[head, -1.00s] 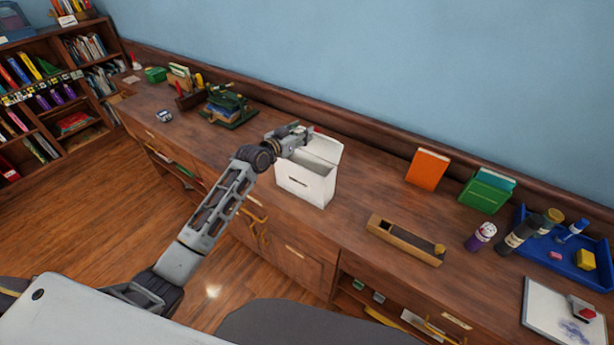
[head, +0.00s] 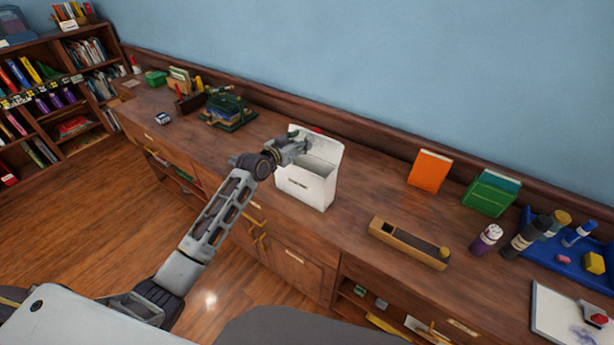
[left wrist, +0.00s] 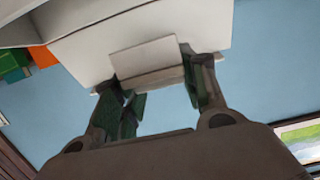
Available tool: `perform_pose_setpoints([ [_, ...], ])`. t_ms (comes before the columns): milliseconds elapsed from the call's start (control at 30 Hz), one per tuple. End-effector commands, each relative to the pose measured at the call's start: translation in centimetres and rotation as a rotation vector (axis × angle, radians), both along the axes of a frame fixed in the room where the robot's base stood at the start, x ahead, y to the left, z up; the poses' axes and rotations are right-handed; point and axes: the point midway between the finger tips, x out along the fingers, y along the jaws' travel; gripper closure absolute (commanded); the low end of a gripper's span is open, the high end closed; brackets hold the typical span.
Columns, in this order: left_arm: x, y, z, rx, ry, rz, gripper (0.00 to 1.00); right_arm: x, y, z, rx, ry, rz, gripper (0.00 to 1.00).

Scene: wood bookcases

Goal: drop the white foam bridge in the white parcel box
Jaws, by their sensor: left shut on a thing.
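The white parcel box (head: 305,188) stands upright on the wooden counter, its top open and its lid (head: 328,150) raised at the back. My left gripper (head: 303,143) is over the box's left part, in front of the raised lid. In the left wrist view my left gripper (left wrist: 158,78) is shut on the white foam bridge (left wrist: 147,58), a pale block between the two fingers. The box's white surface (left wrist: 205,22) fills the space behind it there. In the head view the bridge cannot be made out. My right gripper is not in view.
A wooden tray-like holder (head: 408,243) lies right of the box. An orange book (head: 429,170) and a green box (head: 490,193) stand farther right, near a blue tray (head: 570,250). A dark green stand (head: 228,112) is to the left. Counter beside the box is clear.

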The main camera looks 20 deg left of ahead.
Motion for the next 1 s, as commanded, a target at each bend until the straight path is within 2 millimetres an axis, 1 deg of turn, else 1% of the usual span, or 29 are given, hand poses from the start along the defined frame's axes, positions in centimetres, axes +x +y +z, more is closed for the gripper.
perform_pose_setpoints([
  [33, 0.0, 0.0, 0.0, 0.0, 0.0, 0.0, 0.68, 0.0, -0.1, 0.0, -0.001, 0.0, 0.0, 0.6],
  [67, 0.0, 0.0, 0.0, 0.0, 0.0, 0.0, 0.57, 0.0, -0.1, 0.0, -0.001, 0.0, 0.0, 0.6],
  [100, 0.0, 0.0, 0.0, 0.0, 0.0, 0.0, 0.52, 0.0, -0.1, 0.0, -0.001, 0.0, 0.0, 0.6],
  [233, 0.0, 0.0, 0.0, 0.0, 0.0, 0.0, 0.35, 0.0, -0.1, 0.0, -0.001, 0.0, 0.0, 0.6],
  [267, 0.0, 0.0, 0.0, 0.0, 0.0, 0.0, 0.33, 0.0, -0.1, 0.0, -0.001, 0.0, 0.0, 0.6],
  [733, -0.3, 0.1, 0.1, 0.0, 0.0, 0.0, 0.33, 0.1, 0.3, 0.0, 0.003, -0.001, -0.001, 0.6],
  [867, -0.8, 0.4, 0.1, 0.001, 0.001, 0.001, 0.33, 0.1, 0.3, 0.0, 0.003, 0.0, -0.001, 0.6],
  [1000, -1.8, 0.7, 0.3, 0.002, 0.0, 0.0, 0.33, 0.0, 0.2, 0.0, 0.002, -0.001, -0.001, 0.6],
])
